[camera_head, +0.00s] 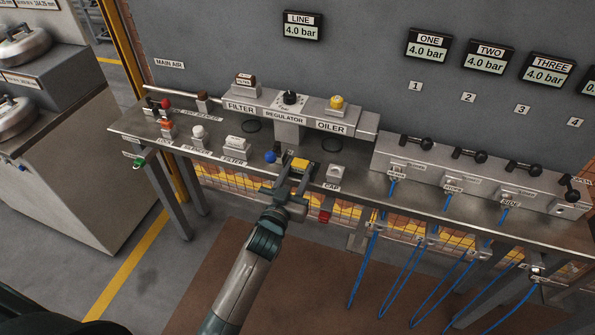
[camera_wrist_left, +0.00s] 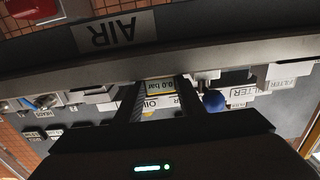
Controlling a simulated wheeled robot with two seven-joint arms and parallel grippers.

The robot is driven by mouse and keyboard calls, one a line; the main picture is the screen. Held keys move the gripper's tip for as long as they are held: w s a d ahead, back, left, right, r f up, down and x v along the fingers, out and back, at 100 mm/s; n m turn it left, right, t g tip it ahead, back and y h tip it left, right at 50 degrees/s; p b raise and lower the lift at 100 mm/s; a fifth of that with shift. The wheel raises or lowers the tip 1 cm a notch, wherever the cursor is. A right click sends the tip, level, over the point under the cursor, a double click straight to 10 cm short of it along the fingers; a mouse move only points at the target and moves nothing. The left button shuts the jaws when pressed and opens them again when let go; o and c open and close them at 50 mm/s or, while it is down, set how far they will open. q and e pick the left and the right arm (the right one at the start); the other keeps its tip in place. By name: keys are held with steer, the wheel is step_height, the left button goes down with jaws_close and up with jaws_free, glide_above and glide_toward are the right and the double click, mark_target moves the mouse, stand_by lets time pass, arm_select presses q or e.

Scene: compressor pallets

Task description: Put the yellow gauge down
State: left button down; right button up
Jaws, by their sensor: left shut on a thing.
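The yellow gauge (camera_head: 300,165) is a small yellow-framed block between the fingers of my left gripper (camera_head: 297,172), at the middle of the bench (camera_head: 225,158). In the left wrist view the gauge (camera_wrist_left: 160,87) shows a display reading 0.0 bar, between the two dark fingers. The left gripper is shut on it. I cannot tell whether the gauge touches the bench top. My right gripper is not in view.
A blue ball (camera_head: 270,156) is close left of the gripper, and a white CAP holder (camera_head: 334,174) is close right. The FILTER, REGULATOR and OILER row (camera_head: 288,115) stands behind. A valve manifold (camera_head: 470,178) with blue hoses is at the right.

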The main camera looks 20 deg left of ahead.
arm_select(q)
steer(key=shift+f, duration=0.15)
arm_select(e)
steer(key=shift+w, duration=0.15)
arm_select(q)
steer(key=c, duration=1.2)
jaws_free()
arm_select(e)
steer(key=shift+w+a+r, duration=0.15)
arm_select(q)
steer(key=shift+s, duration=0.45)
steer(key=s+b, duration=0.1)
steer(key=s, duration=1)
steer(key=shift+a+b, duration=0.2)
steer(key=shift+b, duration=0.1)
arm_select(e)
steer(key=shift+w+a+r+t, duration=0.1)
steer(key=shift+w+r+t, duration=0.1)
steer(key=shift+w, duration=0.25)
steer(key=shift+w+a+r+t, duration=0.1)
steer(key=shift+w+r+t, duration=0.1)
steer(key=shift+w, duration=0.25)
